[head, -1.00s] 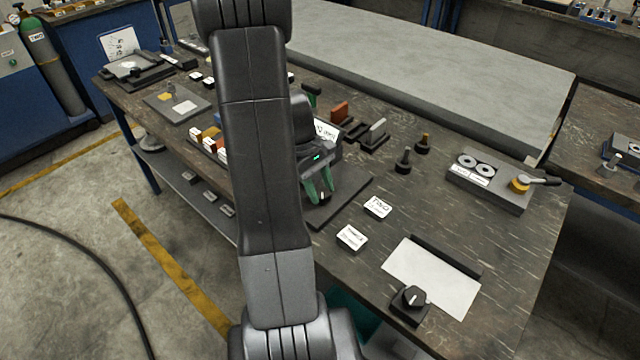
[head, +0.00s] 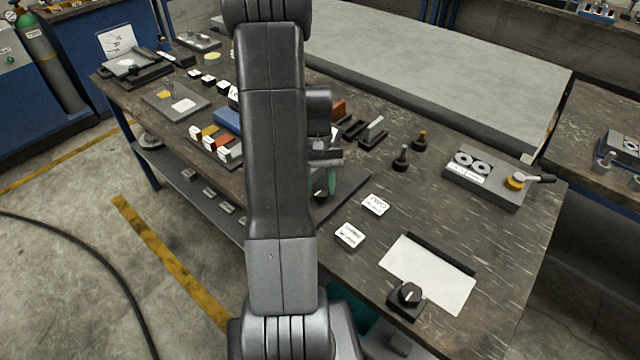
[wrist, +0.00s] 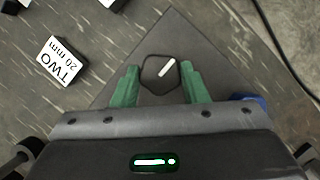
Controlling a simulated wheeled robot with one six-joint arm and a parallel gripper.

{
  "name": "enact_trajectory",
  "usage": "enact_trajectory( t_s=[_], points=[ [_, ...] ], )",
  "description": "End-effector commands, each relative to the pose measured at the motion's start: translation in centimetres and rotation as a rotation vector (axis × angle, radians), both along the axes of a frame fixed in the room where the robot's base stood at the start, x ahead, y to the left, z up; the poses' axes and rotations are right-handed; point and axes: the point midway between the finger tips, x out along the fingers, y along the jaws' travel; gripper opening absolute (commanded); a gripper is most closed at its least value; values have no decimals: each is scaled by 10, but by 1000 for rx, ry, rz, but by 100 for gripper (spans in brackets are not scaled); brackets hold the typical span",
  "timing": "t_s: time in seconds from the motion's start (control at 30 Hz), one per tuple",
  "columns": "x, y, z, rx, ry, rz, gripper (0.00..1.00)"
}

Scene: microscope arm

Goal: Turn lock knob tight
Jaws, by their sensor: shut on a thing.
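A black knob (wrist: 152,84) with a white pointer line stands on a dark grey square plate (wrist: 165,25). In the wrist view it lies between the two green fingers of my gripper (wrist: 160,84), which is shut on it. The pointer slants to the upper right there. In the head view the knob (head: 320,195) shows below my gripper (head: 325,182), on the plate (head: 350,185). My arm hides part of the plate and one finger there. A second black knob (head: 408,293) with a white mark sits at the front right, apart from my gripper.
Two white labelled blocks (head: 349,235) lie right of the plate; one, marked TWO 20 mm (wrist: 64,61), shows in the wrist view. A white sheet (head: 430,272), dark upright pegs (head: 401,158) and a grey fixture with a yellow-hubbed lever (head: 516,183) stand farther right. Coloured blocks (head: 222,140) are left.

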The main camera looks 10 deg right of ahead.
Motion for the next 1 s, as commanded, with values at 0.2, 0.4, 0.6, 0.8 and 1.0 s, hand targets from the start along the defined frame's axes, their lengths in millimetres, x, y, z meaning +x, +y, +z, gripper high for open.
enact_trajectory(
  t_s=[0.2,0.4,0.6,0.8,1.0],
  points=[
    [1,0,1,-1,-3,-32,17],
    [1,0,0,-1,-3,-35,17],
    [1,-1,0,-1,-4,-35,44],
    [0,0,0,0,-2,-35,62],
    [1,0,1,0,-2,-35,62]
  ],
)
